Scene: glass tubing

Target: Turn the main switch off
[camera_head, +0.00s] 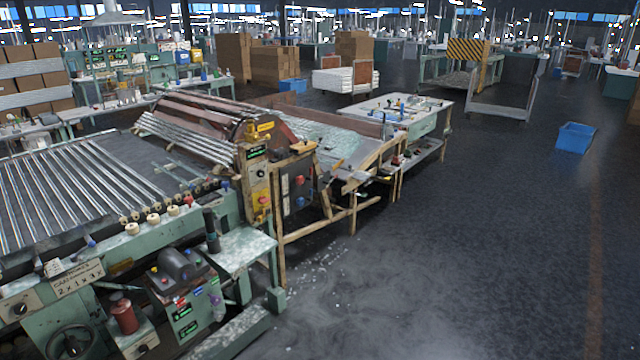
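A yellow upright control panel (257,178) stands at the end of the machine, near the picture's middle. A red knob (264,200) sits on its lower part. Just right of it is a dark box (292,191) with a small red part and a blue part on its front. Which of these is the main switch, and its position, I cannot tell at this size. Neither of my grippers is in view.
A green machine with glass tubes (60,190) fills the left. A small green side table (238,247) and wooden legs (318,222) stand before the panel. White debris (330,255) lies on the floor. A blue bin (575,138) stands far right. The right floor is mostly clear.

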